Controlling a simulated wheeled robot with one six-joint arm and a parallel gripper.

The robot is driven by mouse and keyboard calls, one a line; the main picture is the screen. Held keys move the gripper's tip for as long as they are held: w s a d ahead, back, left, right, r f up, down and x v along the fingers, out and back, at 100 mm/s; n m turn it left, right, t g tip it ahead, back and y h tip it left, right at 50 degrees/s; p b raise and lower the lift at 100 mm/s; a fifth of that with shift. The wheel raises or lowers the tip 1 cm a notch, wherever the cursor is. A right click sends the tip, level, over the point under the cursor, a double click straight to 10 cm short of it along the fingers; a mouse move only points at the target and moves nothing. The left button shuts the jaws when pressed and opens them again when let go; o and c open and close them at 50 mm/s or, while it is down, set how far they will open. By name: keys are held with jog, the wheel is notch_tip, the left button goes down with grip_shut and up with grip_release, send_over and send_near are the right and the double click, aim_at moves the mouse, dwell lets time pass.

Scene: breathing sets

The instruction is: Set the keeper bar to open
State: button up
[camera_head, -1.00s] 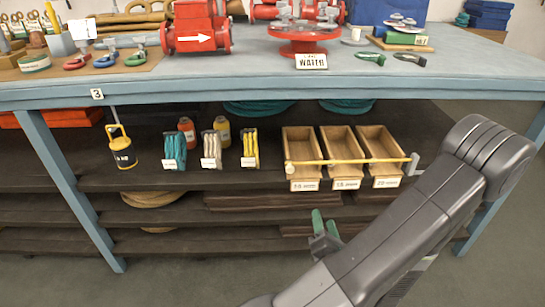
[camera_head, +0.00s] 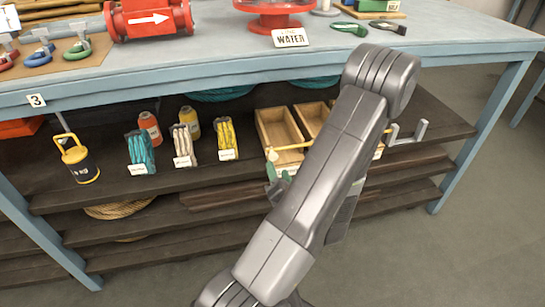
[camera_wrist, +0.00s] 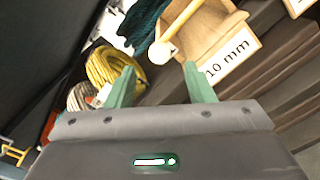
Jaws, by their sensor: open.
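The keeper bar (camera_head: 291,147) is a thin yellow rod with a pale round end, lying across the fronts of the wooden bins (camera_head: 277,128). My arm hides its middle and much of the right bins in the head view. In the wrist view the bar's round end (camera_wrist: 160,54) shows just beyond and between my fingertips, with the rod (camera_wrist: 177,18) running up from it. My gripper (camera_wrist: 158,72) has its green fingers apart with nothing between them. It also shows in the head view (camera_head: 279,179), just below the bar's left end.
A "10 mm" label (camera_wrist: 230,58) is on the nearest bin front. A grey bracket (camera_head: 408,133) stands at the bar's right end. Teal, beige and yellow cord bundles (camera_head: 226,139) stand left of the bins. The blue bench top (camera_head: 215,62) overhangs the shelf.

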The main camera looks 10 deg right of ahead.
aim_at(274, 158)
jog(key=w, duration=0.7)
jog(key=shift+w+a, duration=0.15)
jog(key=shift+w, duration=0.1)
grip_shut()
